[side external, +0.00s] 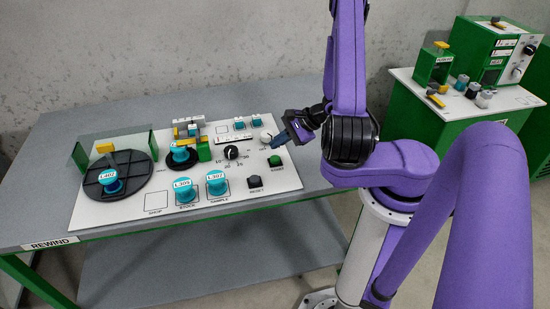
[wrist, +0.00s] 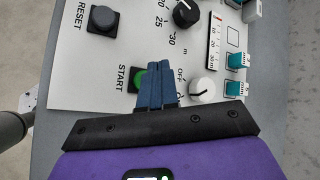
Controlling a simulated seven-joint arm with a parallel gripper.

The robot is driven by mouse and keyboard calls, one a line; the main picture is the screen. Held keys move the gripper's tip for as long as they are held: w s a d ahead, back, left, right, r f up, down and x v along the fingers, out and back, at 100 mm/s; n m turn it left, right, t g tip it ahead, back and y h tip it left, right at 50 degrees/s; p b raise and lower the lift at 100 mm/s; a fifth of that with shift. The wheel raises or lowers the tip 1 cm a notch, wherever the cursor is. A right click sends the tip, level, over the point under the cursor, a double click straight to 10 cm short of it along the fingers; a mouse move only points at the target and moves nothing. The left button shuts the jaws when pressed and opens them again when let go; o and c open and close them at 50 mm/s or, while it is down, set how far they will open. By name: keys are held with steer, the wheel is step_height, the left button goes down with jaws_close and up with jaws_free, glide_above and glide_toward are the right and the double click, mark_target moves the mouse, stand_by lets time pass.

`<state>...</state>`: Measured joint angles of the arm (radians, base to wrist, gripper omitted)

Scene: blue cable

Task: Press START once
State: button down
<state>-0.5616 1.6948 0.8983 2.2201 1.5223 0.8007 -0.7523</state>
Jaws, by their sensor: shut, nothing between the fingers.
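The green START button (side external: 275,161) sits near the right edge of the white panel, with its label printed below it. In the wrist view the START button (wrist: 138,78) is partly hidden behind my fingers. My gripper (side external: 274,146) is shut and empty, its blue fingers pointing down and left. In the side view its tips appear just above the START button, near a white knob. In the wrist view my gripper (wrist: 156,67) overlaps the button's right part. I cannot tell the exact gap to the panel, and no press of the button is visible.
The white OFF knob (wrist: 202,91) is close to the fingers. The black RESET button (side external: 255,182) and black dial (side external: 232,152) are nearby. Teal spools, including L302 (side external: 216,184), stand farther left on the panel. The grey table (side external: 300,215) is clear in front.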

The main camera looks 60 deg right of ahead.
mark_target(278, 158)
steer(key=shift+f, duration=1.2)
steer(key=shift+f, duration=0.1)
stand_by(1.1)
steer(key=shift+f, duration=0.35)
